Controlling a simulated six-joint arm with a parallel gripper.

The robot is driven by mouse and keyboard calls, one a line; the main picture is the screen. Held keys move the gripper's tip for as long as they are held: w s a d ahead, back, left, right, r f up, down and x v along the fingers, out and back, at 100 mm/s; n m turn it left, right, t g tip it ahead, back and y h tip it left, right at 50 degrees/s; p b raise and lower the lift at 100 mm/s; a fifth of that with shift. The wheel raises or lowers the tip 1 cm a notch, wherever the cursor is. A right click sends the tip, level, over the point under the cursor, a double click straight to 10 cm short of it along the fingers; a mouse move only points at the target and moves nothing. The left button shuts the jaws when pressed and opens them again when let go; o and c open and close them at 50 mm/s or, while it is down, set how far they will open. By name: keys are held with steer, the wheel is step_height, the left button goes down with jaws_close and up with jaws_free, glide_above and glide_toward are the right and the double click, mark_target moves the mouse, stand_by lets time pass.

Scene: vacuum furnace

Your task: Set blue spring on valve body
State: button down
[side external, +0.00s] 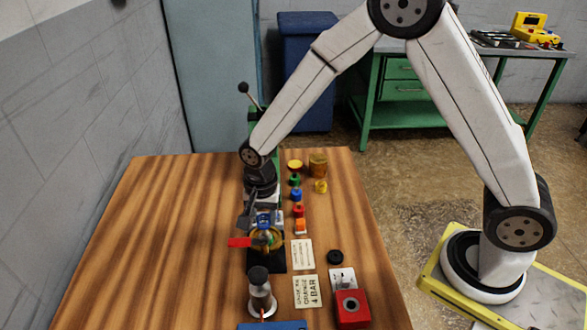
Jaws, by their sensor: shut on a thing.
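My gripper (262,219) points down above the valve body (272,241), a small brass-coloured piece with a red lever (239,242) out to its left. The valve body stands on a black base (268,263). A blue piece, seemingly the blue spring (264,217), shows at my fingertips, and the jaws are shut on it. It is just over the valve body; I cannot tell whether the two touch. My fingers hide part of both.
Several small coloured parts, including a green (295,180), a blue (296,195) and a red one (299,211), line up right of my gripper. A grey, black-topped cylinder (261,292) and a red box (352,308) stand in front. The wooden table's left side (160,240) is clear.

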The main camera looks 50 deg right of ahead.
steer(key=shift+f, duration=1.95)
stand_by(1.4)
jaws_free()
steer(key=shift+r, duration=0.1)
stand_by(0.3)
steer(key=shift+r, duration=3.65)
steer(key=shift+s+d+r+n, duration=0.3)
steer(key=shift+s+d, duration=0.05)
steer(key=shift+d, duration=0.15)
steer(key=s+d+r+n+t, duration=0.2)
steer(key=s+d+r+n, duration=0.1)
steer(key=s+d+n, duration=0.6)
steer(key=s+n, duration=0.1)
steer(key=s, duration=0.2)
steer(key=shift+d+r+t, duration=0.25)
steer(key=shift+r+t, duration=0.05)
